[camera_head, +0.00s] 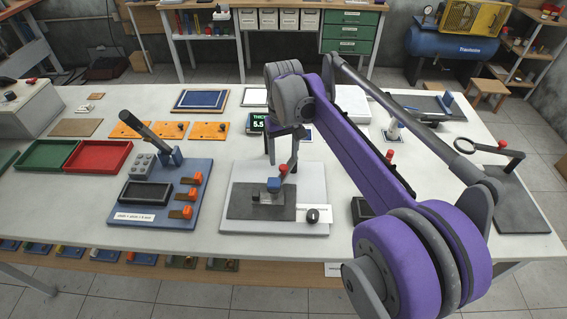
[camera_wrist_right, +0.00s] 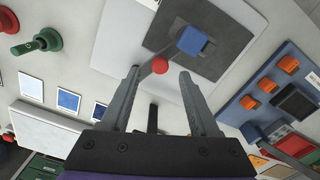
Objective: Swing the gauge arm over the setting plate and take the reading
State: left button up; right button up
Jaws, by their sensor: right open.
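The gauge stand has a white base (camera_head: 318,185) with a dark grey plate (camera_head: 240,202) on it. A blue block (camera_head: 273,184) and a red knob (camera_head: 283,169) stand over the plate; I cannot tell clearly how the gauge arm is turned. A display (camera_head: 257,122) behind it shows a figure like 5.5. My right gripper (camera_head: 282,158) points down at the red knob. In the right wrist view the open fingers (camera_wrist_right: 162,78) lie either side of the red knob (camera_wrist_right: 160,67), with the blue block (camera_wrist_right: 192,41) just beyond. My left gripper is not in view.
A blue fixture (camera_head: 150,190) with a lever and orange clips stands to the left. Red (camera_head: 72,168) and green (camera_head: 30,172) trays lie farther left. A stand with a ring (camera_head: 500,150) is at the right.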

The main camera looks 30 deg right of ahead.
aim_at(284, 166)
jog(key=shift+f, duration=1.75)
grip_shut()
